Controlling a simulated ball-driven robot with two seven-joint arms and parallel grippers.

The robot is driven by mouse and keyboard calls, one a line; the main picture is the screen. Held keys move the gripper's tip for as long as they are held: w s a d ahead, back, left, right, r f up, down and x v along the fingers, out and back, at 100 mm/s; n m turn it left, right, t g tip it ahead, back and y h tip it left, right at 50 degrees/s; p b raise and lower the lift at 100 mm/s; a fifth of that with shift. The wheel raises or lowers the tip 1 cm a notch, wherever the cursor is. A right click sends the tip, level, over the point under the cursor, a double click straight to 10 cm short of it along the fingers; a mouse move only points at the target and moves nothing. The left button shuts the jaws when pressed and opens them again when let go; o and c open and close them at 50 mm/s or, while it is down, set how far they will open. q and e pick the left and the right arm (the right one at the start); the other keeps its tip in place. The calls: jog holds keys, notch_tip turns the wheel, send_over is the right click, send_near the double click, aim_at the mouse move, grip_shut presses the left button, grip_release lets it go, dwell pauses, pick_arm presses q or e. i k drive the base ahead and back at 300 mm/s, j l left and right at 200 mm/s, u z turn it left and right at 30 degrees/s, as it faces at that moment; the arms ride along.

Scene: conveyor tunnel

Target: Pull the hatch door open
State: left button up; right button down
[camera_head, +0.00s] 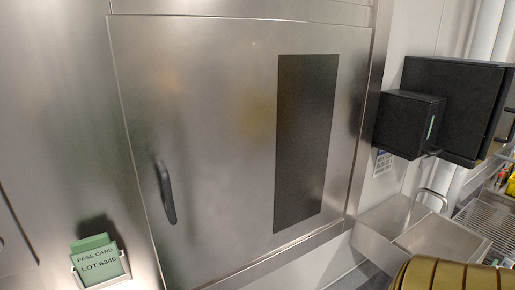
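The hatch door (215,130) is a brushed steel panel that fills the middle of the head view. It looks shut, lying flush in its steel frame. A black upright bar handle (167,193) is on its left side, near the lower left corner. A tall dark panel or window (305,140) is set in its right half. Neither of my grippers is in view, and nothing is seen touching the handle.
Black boxes (455,105) stick out on the right. A steel basin (440,238) and a wire rack (490,225) stand at the lower right. The door's front looks clear.

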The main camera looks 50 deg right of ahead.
aim_at(241, 133)
jog(key=z, duration=1.75)
